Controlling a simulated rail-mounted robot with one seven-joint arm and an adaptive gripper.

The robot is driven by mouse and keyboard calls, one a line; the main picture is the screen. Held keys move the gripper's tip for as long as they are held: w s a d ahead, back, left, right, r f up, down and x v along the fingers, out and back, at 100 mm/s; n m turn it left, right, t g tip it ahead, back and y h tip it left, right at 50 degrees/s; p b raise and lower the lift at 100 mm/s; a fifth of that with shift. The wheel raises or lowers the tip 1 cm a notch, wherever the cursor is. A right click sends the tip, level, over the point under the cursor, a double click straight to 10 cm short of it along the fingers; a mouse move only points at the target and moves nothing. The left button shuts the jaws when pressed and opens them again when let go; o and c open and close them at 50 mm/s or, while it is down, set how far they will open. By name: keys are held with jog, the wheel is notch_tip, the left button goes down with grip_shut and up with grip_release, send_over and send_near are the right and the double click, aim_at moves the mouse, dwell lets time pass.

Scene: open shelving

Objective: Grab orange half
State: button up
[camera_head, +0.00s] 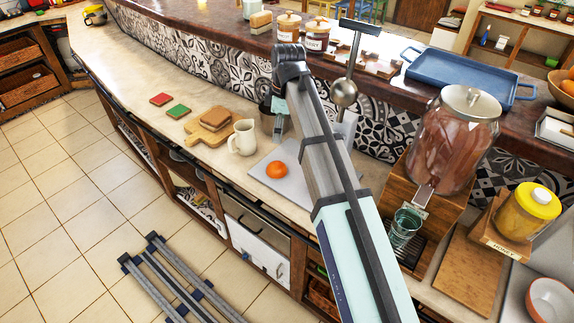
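The orange half (276,170) rests on a pale grey board (257,171) on the counter, left of my arm. It looks like a rounded orange shape, and its cut face cannot be made out. My arm rises from the bottom of the view, reaches over the counter and bends at the top. A pale teal and grey part of my arm's end shows behind the long link, above and beyond the orange half. Nothing of mine visibly touches the orange half.
A cream jug (242,137) and wooden boards (209,126) with bread stand left of the orange half. A drink dispenser (454,140), a glass (404,226) and a yellow-lidded honey jar (527,212) stand at right. A raised ledge with a blue tray (468,79) runs behind.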

jog(key=d+r, duration=0.1)
jog(key=p, duration=0.3)
send_over(277, 167)
jog(key=f, duration=1.1)
jog(key=shift+w+d+f, duration=0.25)
jog(key=shift+d+f, duration=0.05)
jog(key=shift+d, duration=0.05)
jog(key=shift+s+a+f+p, duration=0.1)
jog(key=shift+a+f+p, duration=0.05)
jog(key=shift+f+p, duration=0.65)
jog(key=shift+a+f+p, duration=0.15)
jog(key=shift+f+p, duration=0.15)
jog(key=shift+f, duration=0.6)
jog(key=shift+a+f+p, duration=0.1)
jog(key=shift+f+p, duration=0.2)
jog(key=shift+f, duration=0.6)
jog(key=c, duration=1.3)
